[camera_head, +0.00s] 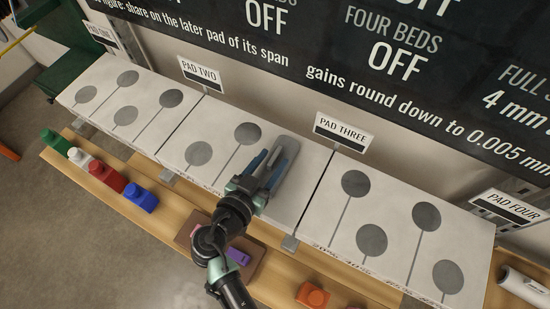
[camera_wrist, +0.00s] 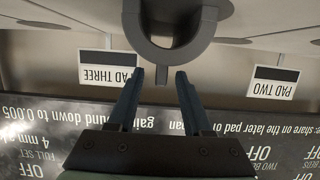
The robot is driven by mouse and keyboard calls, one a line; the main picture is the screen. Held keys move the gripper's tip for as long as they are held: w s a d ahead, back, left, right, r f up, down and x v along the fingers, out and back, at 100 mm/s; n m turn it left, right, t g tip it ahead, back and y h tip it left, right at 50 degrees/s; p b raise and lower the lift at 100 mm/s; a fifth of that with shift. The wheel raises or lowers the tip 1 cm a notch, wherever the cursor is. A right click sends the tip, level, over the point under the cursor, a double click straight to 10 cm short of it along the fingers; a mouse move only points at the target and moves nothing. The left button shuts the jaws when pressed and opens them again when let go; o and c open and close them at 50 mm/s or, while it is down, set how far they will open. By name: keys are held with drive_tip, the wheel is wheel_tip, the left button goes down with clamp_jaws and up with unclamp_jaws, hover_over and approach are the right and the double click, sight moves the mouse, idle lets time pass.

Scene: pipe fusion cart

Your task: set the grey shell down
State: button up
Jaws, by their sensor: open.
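The grey shell (camera_head: 288,145) is at the back right part of pad two (camera_head: 222,112), beside two dark discs, and seems to rest on the pad's top. In the wrist view, the shell (camera_wrist: 205,42) shows as a dark curved rim at the top centre. My gripper (camera_head: 272,158) is open at the shell in the head view, and its fingers hide part of it. In the wrist view, the two blue fingers of my gripper (camera_wrist: 160,74) stand apart just below the rim, with a small dark tab between their tips. Whether the fingers touch the shell cannot be told.
Pad one (camera_head: 105,60) lies left and pad three (camera_head: 385,195) right, both with dark discs. Green, white, red and blue blocks (camera_head: 142,198) stand on the wooden ledge (camera_head: 190,200) in front. An orange block (camera_head: 312,295) is at the front right. A black sign wall rises behind.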

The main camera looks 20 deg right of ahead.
drive_tip(key=shift+x, duration=1.25)
clamp_jaws()
